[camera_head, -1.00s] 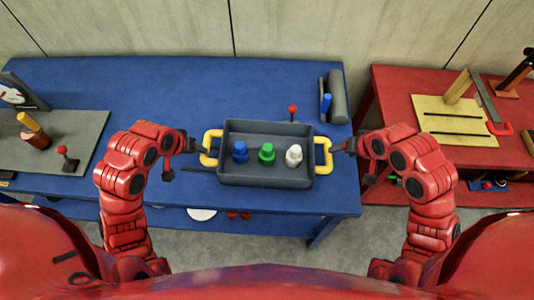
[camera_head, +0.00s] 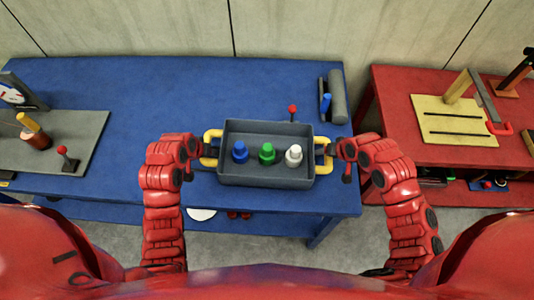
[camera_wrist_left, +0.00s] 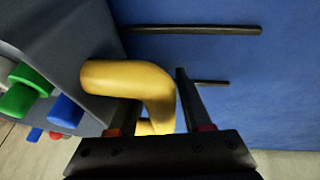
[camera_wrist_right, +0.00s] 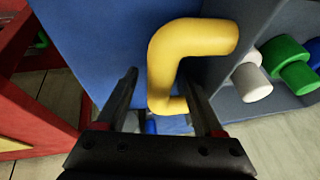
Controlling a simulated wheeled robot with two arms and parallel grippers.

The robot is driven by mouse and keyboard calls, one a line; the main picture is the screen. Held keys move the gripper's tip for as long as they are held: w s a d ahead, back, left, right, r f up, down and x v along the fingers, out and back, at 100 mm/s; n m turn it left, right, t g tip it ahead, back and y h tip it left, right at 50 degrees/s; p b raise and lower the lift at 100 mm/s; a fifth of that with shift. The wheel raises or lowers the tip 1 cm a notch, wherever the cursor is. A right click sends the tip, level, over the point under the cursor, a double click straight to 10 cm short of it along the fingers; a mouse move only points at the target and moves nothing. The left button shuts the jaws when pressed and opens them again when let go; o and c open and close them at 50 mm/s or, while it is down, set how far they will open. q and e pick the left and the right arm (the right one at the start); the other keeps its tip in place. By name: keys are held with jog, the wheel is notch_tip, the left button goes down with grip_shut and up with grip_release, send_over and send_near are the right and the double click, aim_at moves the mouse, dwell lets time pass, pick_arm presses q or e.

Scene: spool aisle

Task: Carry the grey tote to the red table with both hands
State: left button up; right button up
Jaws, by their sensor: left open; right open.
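The grey tote (camera_head: 267,178) sits on the blue table near its front right. It holds a blue, a green and a white peg-like piece. It has a yellow handle at each end. My left gripper (camera_head: 202,149) is open at the left handle (camera_head: 212,137); in the left wrist view the left handle (camera_wrist_left: 130,78) lies between the open fingers (camera_wrist_left: 155,105). My right gripper (camera_head: 336,149) is open at the right handle (camera_head: 322,167); in the right wrist view the right handle (camera_wrist_right: 165,70) lies between the fingers (camera_wrist_right: 163,100). The red table (camera_head: 395,87) stands at the right.
The blue table (camera_head: 150,85) also bears a grey board (camera_head: 90,130) at left and a grey cylinder (camera_head: 338,97) behind the tote. The red table carries a yellow board (camera_head: 450,137) with a clamp-like piece. A floor gap (camera_head: 352,210) separates the tables.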

pick_arm(q)
jog(key=c, duration=0.7)
pick_arm(e)
jog(key=c, duration=0.7)
pick_arm(q)
grip_shut()
pick_arm(e)
grip_shut()
jog(key=shift+r, duration=0.1)
